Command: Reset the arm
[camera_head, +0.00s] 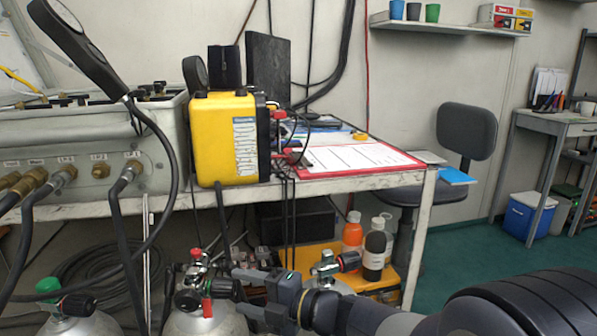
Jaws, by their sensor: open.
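My gripper (246,296) is at the bottom middle of the head view, with my dark arm reaching in from the lower right. One cylinder valve with a red knob (190,299) shows just left of the jaws. Another valve with a red and black knob (340,262) shows behind my gripper. Whether the jaws touch any valve cannot be told.
The bench (405,183) carries a grey air panel (95,150), a yellow box (222,140) and a red clipboard (367,168). Black hoses (167,190) hang in front. Bottles (375,250) stand beneath the bench. A chair (466,132) and clear green floor (480,250) are at right.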

